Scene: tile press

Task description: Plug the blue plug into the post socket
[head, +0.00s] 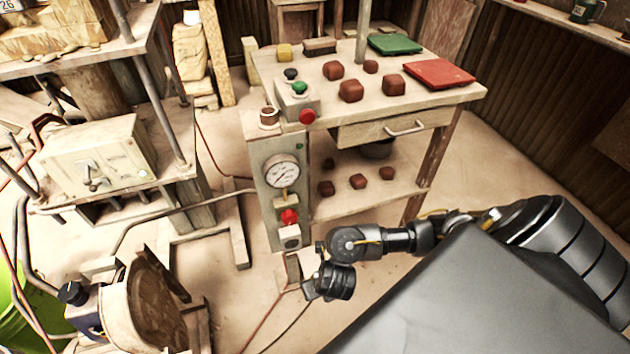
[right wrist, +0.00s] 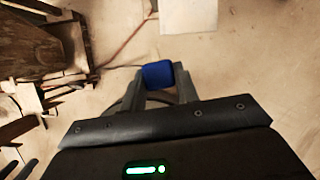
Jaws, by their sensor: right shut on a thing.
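The blue plug (right wrist: 158,74) shows in the right wrist view, held between the two fingertips of my right gripper (right wrist: 159,85). In the head view my right gripper (head: 311,287) is low over the floor, just right of and below the post's foot; the plug cannot be made out there. The grey-green post (head: 267,219) stands upright at the table's left front corner. A pale round socket (head: 290,238) is near its bottom, under a red knob (head: 289,216). My gripper is apart from the socket. My left gripper is not in view.
The wooden table (head: 452,93) with clay lumps, a red tile and a green tile stands behind the post. A press frame (head: 160,100) and a control box (head: 98,158) are at left. Cables run across the floor (head: 300,335) near my gripper.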

